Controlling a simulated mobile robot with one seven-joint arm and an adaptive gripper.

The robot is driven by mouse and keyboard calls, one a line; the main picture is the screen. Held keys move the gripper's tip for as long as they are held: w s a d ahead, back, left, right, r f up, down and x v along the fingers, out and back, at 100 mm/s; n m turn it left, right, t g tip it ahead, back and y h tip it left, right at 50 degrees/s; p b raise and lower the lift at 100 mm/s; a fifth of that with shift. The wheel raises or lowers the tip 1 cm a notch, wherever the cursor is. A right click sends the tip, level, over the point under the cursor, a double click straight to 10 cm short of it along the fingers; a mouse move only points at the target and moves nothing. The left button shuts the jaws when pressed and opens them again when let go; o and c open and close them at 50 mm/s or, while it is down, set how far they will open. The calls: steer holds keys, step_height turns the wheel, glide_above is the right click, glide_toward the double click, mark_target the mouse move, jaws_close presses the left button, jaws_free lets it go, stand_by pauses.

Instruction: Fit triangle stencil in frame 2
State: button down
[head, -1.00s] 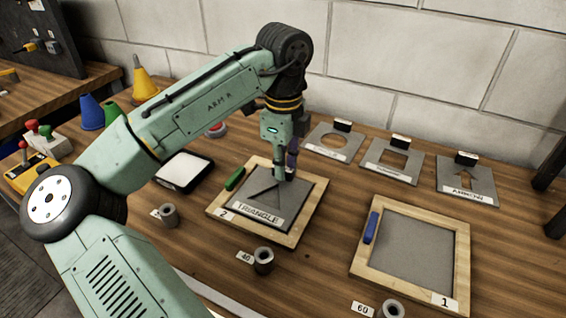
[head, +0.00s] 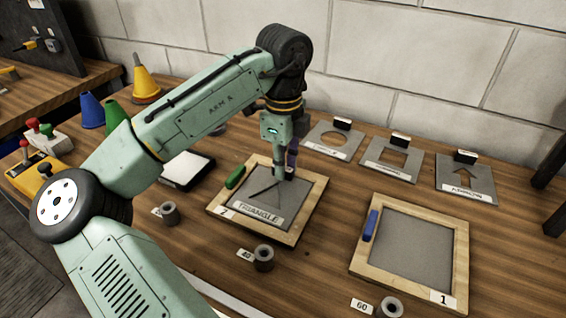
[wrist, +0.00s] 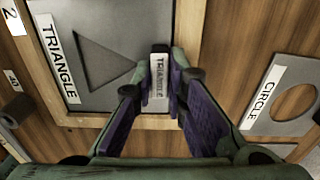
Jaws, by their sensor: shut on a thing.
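The triangle stencil (head: 300,196) is a grey plate with a triangular cut-out and a TRIANGLE label. It lies within the wooden rim of frame 2 (head: 310,213), which has a green clip on its left side. The stencil also shows in the wrist view (wrist: 115,22), with the frame's wood along its edges. My gripper (head: 284,175) points down at the stencil's far right part. In the wrist view my gripper (wrist: 160,75) is shut on the stencil's upright labelled handle. I cannot tell whether the plate rests fully flat on the bottom.
Frame 1 (head: 457,265), with a blue clip, lies empty to the right. A circle stencil (head: 318,146), a square-hole stencil (head: 372,160) and an arrow stencil (head: 480,186) lie along the wall. Grey cylinders (head: 264,259) stand in front. Coloured cones (head: 145,85) stand at the back left.

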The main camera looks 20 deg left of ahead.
steer(key=c, duration=1.5)
jaws_free()
steer(key=shift+c, duration=0.2)
steer(key=shift+o, duration=0.3)
steer(key=shift+r, duration=0.1)
step_height(320, 180, up, 3)
steer(key=p, duration=0.3)
steer(key=shift+r, duration=2.4)
steer(key=shift+f, duration=0.1)
